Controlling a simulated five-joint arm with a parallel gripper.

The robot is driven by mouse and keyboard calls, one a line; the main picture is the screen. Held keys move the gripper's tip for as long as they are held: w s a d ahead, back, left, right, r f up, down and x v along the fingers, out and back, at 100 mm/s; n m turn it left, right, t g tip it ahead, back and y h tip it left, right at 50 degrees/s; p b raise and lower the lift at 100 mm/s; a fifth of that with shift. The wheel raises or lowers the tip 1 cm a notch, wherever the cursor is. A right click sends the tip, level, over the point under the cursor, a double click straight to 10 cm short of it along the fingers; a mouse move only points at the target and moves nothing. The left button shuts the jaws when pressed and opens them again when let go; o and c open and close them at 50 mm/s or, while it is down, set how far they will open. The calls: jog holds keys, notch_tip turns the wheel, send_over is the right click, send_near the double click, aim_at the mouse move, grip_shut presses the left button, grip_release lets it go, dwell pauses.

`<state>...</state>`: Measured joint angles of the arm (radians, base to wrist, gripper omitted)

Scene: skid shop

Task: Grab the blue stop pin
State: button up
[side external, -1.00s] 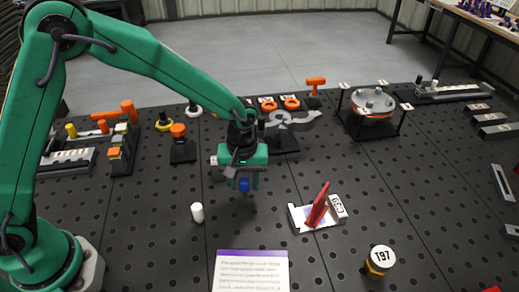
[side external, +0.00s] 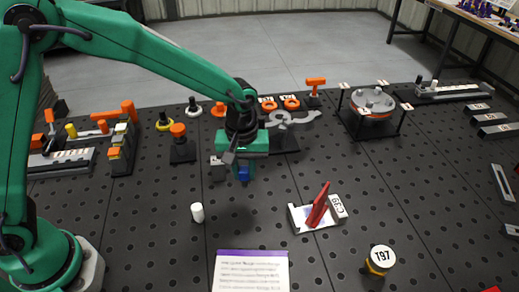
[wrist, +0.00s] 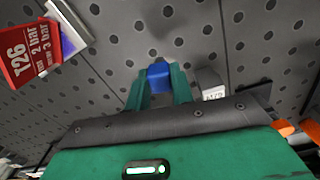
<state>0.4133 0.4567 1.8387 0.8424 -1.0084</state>
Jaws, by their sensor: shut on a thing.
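The blue stop pin (side external: 243,174) is between the fingers of my gripper (side external: 242,168), below the green gripper body in the side view. In the wrist view the pin's blue end (wrist: 159,75) sits between the two green fingertips (wrist: 159,82), which are shut on it. The fingers hide part of the pin. I cannot tell the exact gap between the pin and the board.
A grey labelled block (wrist: 209,84) is close beside the fingers. A white peg (side external: 197,212) stands in front, and a red tag (side external: 319,205) stands to the right. A capped cylinder (side external: 380,260) is at front right. Orange-topped fixtures (side external: 179,140) are behind. Open perforated board lies between.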

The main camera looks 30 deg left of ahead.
jog(key=s+d+r, duration=0.6)
jog(key=s, duration=0.3)
jog(key=shift+d+r, duration=0.2)
dwell(0.4)
